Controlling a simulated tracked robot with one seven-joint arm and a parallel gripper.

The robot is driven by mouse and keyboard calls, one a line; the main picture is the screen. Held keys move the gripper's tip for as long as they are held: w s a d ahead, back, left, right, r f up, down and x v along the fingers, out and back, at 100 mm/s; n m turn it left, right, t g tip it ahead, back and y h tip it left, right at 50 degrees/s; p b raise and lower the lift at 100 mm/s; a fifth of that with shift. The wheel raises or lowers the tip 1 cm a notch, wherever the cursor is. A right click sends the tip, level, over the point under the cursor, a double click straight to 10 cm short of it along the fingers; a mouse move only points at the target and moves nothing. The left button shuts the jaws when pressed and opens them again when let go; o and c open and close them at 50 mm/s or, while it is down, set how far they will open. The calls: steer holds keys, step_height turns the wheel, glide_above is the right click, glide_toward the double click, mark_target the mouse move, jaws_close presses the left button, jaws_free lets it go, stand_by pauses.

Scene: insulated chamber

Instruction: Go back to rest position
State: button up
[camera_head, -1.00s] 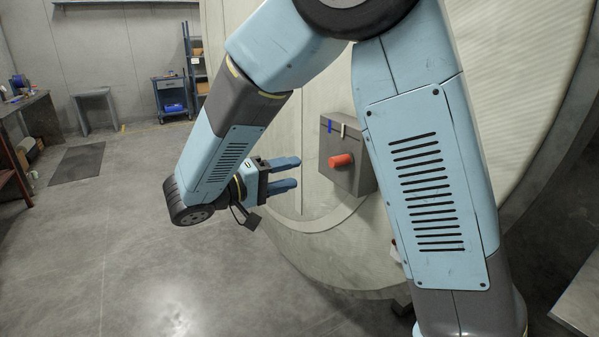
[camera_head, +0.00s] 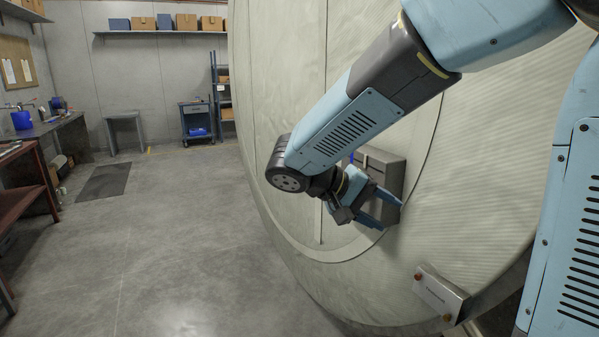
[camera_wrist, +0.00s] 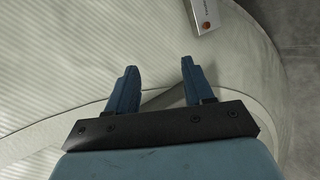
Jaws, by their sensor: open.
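My gripper (camera_head: 386,208) is open in the head view, in front of the large pale round chamber wall (camera_head: 480,170). Its blue fingers point right and overlap the lower part of a grey box (camera_head: 385,168) on that wall. I cannot tell whether they touch the box. The red knob seen on the box earlier is hidden behind my arm. In the wrist view my gripper (camera_wrist: 159,85) shows two blue fingers spread apart with nothing between them. The pale ribbed wall (camera_wrist: 60,60) lies beyond them.
A small metal panel with a red button (camera_head: 440,295) is low on the chamber wall. A shelf trolley (camera_head: 197,120), a small table (camera_head: 125,130) and a workbench (camera_head: 60,130) stand at the back left. The concrete floor (camera_head: 170,240) in the middle is clear.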

steer(key=s+d+r+t+y, duration=0.1)
steer(key=s+d+t+y, duration=0.1)
steer(key=s+y, duration=0.3)
steer(key=s+d+r+m+t+y, duration=0.1)
steer(key=s+d+r+t+y, duration=0.1)
steer(key=s+d+y, duration=0.3)
steer(key=shift+s+d+y, duration=0.15)
steer(key=shift+s+y, duration=0.65)
steer(key=shift+s, duration=0.25)
steer(key=shift+f, duration=0.1)
stand_by(1.0)
